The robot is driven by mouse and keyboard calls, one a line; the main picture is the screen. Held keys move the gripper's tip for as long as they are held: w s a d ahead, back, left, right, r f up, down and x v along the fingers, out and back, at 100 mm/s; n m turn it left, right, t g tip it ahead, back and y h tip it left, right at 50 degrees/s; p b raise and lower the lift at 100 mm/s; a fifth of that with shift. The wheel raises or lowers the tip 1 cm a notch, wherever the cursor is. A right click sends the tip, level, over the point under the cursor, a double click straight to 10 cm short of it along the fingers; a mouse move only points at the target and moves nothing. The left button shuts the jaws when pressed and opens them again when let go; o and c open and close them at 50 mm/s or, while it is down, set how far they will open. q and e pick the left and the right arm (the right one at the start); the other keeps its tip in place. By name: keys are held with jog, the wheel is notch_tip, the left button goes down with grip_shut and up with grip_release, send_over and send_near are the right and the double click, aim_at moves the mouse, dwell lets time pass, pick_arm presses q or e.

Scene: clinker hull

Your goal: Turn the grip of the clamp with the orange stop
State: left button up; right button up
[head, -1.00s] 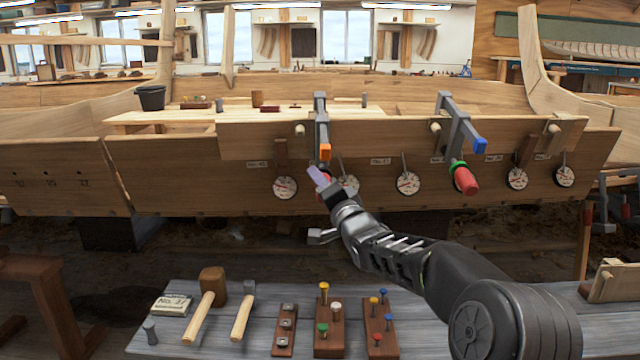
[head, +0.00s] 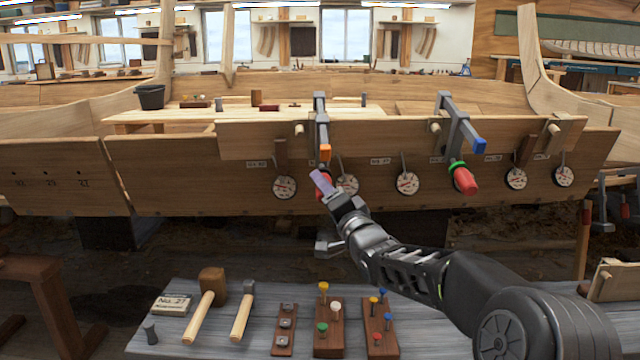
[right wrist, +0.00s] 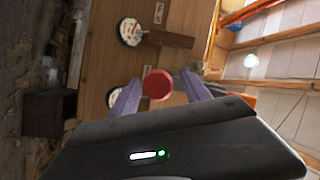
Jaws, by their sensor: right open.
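The clamp with the orange stop (head: 325,152) hangs over the upper plank left of centre in the head view, its grey bar upright. Its red grip (right wrist: 158,84) shows end-on in the right wrist view, between the two purple fingers of my right gripper (right wrist: 159,95). The fingers are spread, with the grip between them; I cannot tell whether either one touches it. In the head view my right gripper (head: 323,184) hides most of the grip. A second clamp with a blue stop (head: 479,146) and a red grip (head: 465,180) stands to the right. My left gripper is not in view.
Round dials (head: 407,183) line the hull plank (head: 225,180), some close beside the orange-stop clamp. A grey bench (head: 215,340) in front holds mallets (head: 213,285), a number block (head: 172,305) and peg blocks (head: 328,335). Open air lies between bench and hull.

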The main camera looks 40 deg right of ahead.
jog(key=v, duration=0.4)
dwell(0.8)
